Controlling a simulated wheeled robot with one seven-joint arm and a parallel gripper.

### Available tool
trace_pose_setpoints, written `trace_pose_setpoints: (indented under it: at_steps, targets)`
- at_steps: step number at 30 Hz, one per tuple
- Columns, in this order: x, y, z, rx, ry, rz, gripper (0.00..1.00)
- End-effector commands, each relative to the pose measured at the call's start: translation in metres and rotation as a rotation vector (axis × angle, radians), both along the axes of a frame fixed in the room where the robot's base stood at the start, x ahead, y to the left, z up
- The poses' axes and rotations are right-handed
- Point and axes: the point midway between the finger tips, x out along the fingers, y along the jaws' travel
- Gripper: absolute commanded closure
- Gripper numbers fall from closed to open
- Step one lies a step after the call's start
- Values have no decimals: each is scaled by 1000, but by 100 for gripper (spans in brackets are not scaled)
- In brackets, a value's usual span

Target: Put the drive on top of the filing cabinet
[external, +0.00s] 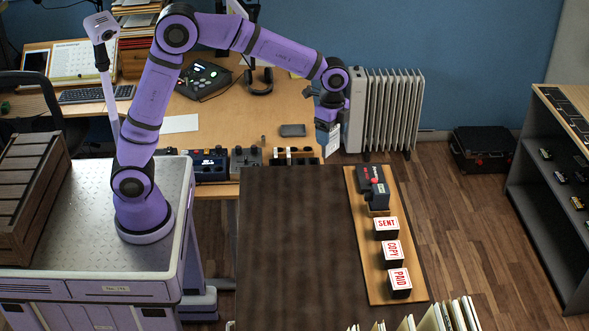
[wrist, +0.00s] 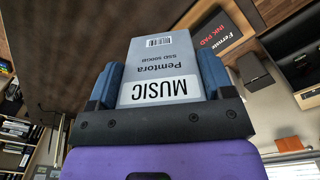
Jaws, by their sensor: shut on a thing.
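The drive (wrist: 160,62) is a grey box with a white MUSIC label and the words Pemtora SSD 500GB. My gripper (wrist: 160,85) is shut on it, with a blue finger on each side. In the external view my gripper (external: 328,122) hangs at the end of the outstretched arm, and the drive (external: 332,142) shows as a pale piece below it. It is near the far edge of a dark brown top (external: 290,240), seemingly the filing cabinet's, with folder tops at its front edge. I cannot tell the height of the drive above that top.
A wooden tray (external: 362,256) on the right of the dark top holds SENT, COPY and PAID stamp blocks and an ink pad (wrist: 220,30). The dark top's left and middle are clear. A desk (external: 225,125) with electronics stands behind. A white radiator (external: 385,110) is at the back.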

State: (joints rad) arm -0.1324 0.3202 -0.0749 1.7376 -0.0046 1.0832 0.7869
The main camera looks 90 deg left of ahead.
Motion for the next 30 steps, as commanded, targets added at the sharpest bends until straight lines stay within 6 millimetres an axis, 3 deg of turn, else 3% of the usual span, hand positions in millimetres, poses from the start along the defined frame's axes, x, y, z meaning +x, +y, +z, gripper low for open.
trace_pose_setpoints:
  at_steps: [1,3,11,15,24,30]
  targets:
    - [-8,-22,1,0,0,-39,52]
    - [-18,-47,1,0,-1,-87,52]
    - [-68,-136,0,2,-2,-268,52]
    - [-103,-179,-2,4,-2,-371,52]
    - [-189,-249,-10,12,-4,-590,52]
    - [-246,-278,-16,19,-7,-724,52]
